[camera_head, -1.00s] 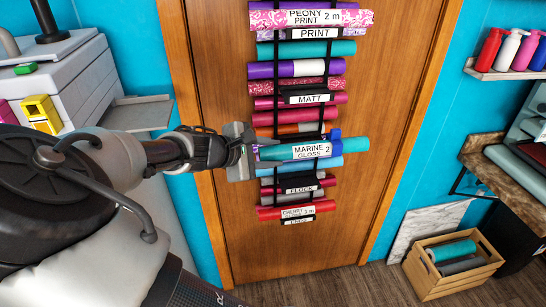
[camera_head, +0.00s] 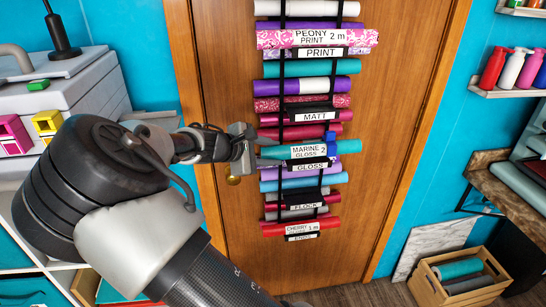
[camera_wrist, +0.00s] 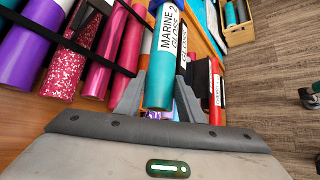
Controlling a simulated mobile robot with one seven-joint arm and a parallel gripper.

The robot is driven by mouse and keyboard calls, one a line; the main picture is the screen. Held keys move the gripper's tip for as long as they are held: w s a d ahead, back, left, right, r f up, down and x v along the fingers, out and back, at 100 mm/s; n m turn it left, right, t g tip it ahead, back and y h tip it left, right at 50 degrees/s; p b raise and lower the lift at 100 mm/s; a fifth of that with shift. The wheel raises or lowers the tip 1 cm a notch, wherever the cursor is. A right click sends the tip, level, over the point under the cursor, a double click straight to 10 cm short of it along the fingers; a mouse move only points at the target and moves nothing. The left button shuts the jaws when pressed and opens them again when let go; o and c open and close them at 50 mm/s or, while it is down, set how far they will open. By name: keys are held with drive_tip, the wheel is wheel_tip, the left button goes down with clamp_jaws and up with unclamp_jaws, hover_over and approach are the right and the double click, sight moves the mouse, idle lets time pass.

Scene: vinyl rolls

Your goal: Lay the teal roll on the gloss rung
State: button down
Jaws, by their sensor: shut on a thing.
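The teal roll (camera_head: 308,150), labelled MARINE GLOSS 2, lies across the door rack directly above the black GLOSS label of the gloss rung (camera_head: 309,165). I cannot tell whether the rung bears its weight. A blue piece sits near its right end. My gripper (camera_head: 260,153) is at the roll's left end. In the wrist view the teal roll (camera_wrist: 161,78) sits between the two fingers of my gripper (camera_wrist: 157,97), which are shut on its end. The fingers hide parts of the rung there.
Rolls fill the rungs above and below, including a crimson roll (camera_head: 300,130) just above and a light blue roll (camera_head: 303,182) below. The wooden door (camera_head: 395,110) is bare on the right. A wooden crate (camera_head: 462,292) stands at lower right.

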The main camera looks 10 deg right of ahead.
drive_tip(key=shift+w, duration=1.15)
drive_tip(key=shift+w+f, duration=0.15)
drive_tip(key=shift+w, duration=0.05)
drive_tip(key=shift+f+b, duration=0.7)
drive_tip(key=shift+f, duration=0.8)
drive_tip(key=c, duration=1.1)
unclamp_jaws()
drive_tip(key=shift+s, duration=0.1)
